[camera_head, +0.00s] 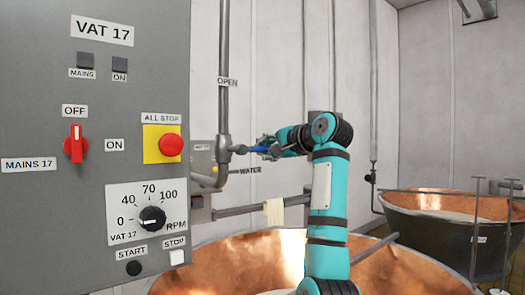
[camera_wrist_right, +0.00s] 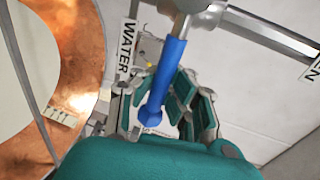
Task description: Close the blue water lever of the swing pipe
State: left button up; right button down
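The blue water lever (camera_head: 259,149) sticks out to the right, about level, from the valve (camera_head: 226,150) on the grey swing pipe (camera_head: 224,115). An OPEN label sits higher on the pipe and a WATER label lies below the lever. My right gripper (camera_head: 270,149) is at the lever's free end. In the right wrist view the blue lever (camera_wrist_right: 172,72) reaches down between the fingers of my right gripper (camera_wrist_right: 155,105). The fingers stand apart on either side of it, with gaps visible. Whether any finger touches it I cannot tell. My left gripper is out of view.
A grey VAT 17 control panel (camera_head: 90,220) with switches and a red stop button stands close on the left. A copper vat (camera_head: 250,262) lies below my right arm, and another copper vat (camera_head: 440,203) stands at the right. A cloth (camera_head: 273,212) hangs on a rail.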

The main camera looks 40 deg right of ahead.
jog(key=shift+f, duration=0.3)
jog(key=c, duration=1.3)
grip_release()
jog(key=shift+s+d+r, duration=0.2)
jog(key=shift+s, duration=0.2)
jog(key=shift+o, duration=0.2)
jog(key=shift+w+a, duration=0.1)
jog(key=shift+w, duration=0.05)
jog(key=v, duration=1.2)
jog(key=shift+r, duration=0.1)
